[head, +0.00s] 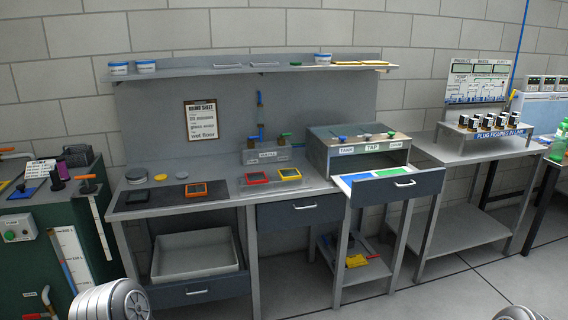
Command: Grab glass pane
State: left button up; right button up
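I cannot pick out a glass pane with certainty. Two thin, pale, flat frames lie on the wall shelf, one left of centre (228,66) and one near the middle (264,64); I cannot tell whether either is glass. Small framed plates lie on the bench: an orange one (196,190), a red one (257,177) and a yellow one (289,174). Rounded grey parts of my arms show at the bottom left and bottom right edges. Neither gripper is in view.
An open drawer (398,184) with blue and green sheets juts out below a grey box (355,142) labelled TAP. The bench (225,197) has a clear front strip. A side table (470,153) stands right. A green cabinet (85,235) stands left. Floor in front is clear.

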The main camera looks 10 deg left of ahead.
aim_at(196, 189)
jog(key=i, duration=1.65)
